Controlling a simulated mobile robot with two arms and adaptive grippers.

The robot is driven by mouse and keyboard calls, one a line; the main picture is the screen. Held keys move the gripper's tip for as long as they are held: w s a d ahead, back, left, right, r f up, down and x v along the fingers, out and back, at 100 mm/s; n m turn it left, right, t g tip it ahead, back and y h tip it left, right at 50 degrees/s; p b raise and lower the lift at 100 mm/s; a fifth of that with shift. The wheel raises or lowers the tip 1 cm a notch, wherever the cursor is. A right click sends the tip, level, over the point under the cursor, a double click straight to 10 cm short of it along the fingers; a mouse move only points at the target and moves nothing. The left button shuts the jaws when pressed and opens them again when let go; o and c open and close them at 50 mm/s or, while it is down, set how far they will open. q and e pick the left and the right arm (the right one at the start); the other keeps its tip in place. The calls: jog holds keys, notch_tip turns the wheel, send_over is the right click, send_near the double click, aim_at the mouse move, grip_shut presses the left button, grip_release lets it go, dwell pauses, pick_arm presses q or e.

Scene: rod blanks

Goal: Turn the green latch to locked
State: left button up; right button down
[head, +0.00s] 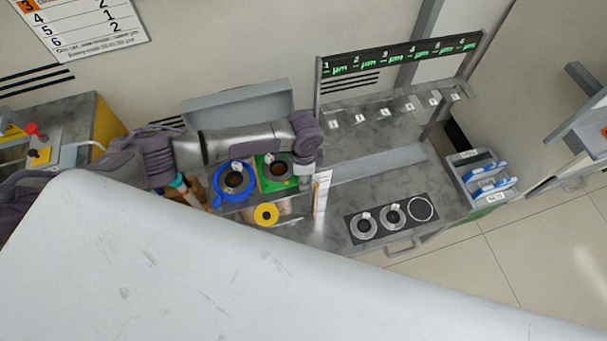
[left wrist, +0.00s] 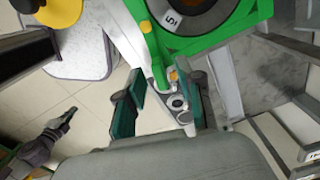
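The green housing (head: 266,184) stands on the bench beside the blue ring, with a dark round centre. In the left wrist view the green housing (left wrist: 258,14) fills the top, with a tag on its ring. My right gripper (left wrist: 64,122) seems to show small at lower left.
The blue ring (head: 218,187) and a yellow disc (head: 258,214) are close by. A black panel with several round rings (head: 364,226) lies on the bench to the right. A numbered rack (head: 398,55) stands behind. A large pale surface covers the foreground.

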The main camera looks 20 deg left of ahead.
pick_arm(q)
grip_shut()
jog(key=shift+r+m, duration=0.1)
jog(key=shift+m, duration=0.4)
jog(key=m, duration=0.2)
jog(key=shift+m+p, duration=0.3)
jog(key=shift+p, duration=0.05)
jog(key=shift+m, duration=1.9)
grip_release()
